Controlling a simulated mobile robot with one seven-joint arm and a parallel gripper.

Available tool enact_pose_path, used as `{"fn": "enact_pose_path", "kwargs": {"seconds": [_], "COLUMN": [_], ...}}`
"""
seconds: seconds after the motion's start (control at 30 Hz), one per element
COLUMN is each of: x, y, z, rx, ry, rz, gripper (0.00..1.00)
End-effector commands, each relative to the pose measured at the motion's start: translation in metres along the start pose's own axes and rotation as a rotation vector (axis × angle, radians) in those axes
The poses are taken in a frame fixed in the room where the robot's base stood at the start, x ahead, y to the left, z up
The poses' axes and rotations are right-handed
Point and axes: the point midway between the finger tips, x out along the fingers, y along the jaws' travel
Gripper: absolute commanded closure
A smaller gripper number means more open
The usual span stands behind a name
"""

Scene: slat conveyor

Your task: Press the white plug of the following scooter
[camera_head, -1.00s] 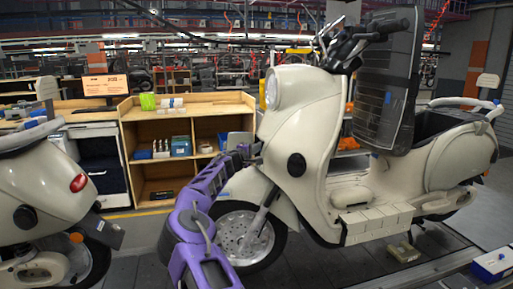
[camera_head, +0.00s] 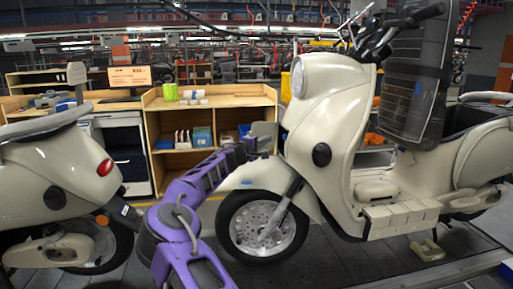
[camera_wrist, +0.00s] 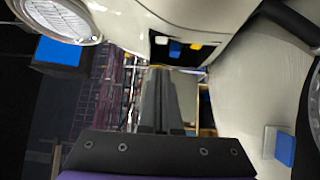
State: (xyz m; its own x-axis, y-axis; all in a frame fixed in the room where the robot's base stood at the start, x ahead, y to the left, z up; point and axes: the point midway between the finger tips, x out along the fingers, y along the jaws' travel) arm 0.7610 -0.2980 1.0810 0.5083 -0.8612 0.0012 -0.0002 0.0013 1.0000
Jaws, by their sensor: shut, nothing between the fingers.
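The following scooter (camera_head: 345,130), cream-coloured, stands at the right in the head view, its front turned to the left. In the wrist view its cream body (camera_wrist: 240,90) fills the right, with the headlight (camera_wrist: 55,20) at upper left. A dark recess in the body holds small coloured pieces. A small white piece (camera_wrist: 161,40) there looks like the white plug, beside a blue one (camera_wrist: 176,48). My gripper (camera_wrist: 165,75) is shut and empty, pointing toward the recess. Whether it touches anything is unclear. In the head view its end is close to the scooter's front and small.
Another cream scooter (camera_head: 50,185) stands at the left. A wooden shelf (camera_head: 210,100) with boxes is behind my arm. The front wheel (camera_head: 262,225) and mudguard are just beneath the arm's end. A blue tag (camera_wrist: 286,150) sits on the body at lower right.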

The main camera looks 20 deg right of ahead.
Motion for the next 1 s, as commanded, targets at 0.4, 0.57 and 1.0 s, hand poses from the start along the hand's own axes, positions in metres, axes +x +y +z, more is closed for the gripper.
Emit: {"fn": "enact_pose_path", "kwargs": {"seconds": [0.4,0.57,1.0], "x": [-0.051,-0.053,-0.054], "y": [0.0,0.001,0.004], "z": [-0.002,-0.002,0.0], "rx": [0.0,0.0,0.006], "ry": [0.004,0.004,0.0], "rz": [0.0,0.0,0.001], "gripper": [1.0,1.0,1.0]}}
